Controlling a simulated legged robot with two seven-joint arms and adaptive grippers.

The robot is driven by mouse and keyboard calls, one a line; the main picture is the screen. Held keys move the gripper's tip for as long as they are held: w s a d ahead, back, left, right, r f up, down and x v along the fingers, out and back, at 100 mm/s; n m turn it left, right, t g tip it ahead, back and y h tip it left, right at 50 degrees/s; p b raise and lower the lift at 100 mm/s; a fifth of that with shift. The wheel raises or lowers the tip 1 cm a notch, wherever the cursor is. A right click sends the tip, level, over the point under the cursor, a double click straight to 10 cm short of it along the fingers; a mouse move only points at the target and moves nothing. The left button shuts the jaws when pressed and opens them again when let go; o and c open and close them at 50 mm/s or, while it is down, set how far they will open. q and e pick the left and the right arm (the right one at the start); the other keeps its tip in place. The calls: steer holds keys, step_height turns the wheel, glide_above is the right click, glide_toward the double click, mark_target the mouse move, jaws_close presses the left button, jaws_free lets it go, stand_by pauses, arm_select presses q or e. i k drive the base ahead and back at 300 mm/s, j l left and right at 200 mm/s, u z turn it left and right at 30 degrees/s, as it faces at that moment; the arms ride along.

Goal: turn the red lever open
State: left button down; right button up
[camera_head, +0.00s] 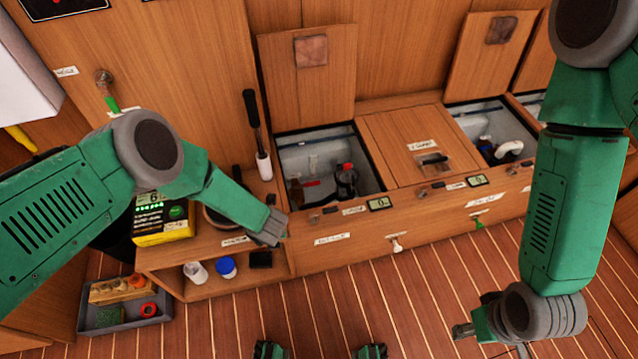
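A small red lever (310,184) shows inside the left open locker (300,152) in the wooden bench, near its front left corner. A dark fitting with a red top (347,172) stands to its right. My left gripper (272,232) is in front of the bench, left of and nearer than the lever, and apart from it. Its fingers are seen edge-on, so I cannot tell if they are open. My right gripper (492,343) is low at the right over the floor, far from the lever. Its fingers look spread apart, with nothing seen between them.
A raised wooden lid (308,72) leans behind the left locker. A black-handled tool (256,130) stands upright left of it. A closed lid (415,146) separates it from another open locker (492,128). A yellow device (160,217) and low tray (125,310) are at left. The middle floor is clear.

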mark_target(317, 182)
steer(key=i+l, duration=0.65)
steer(key=i, duration=0.1)
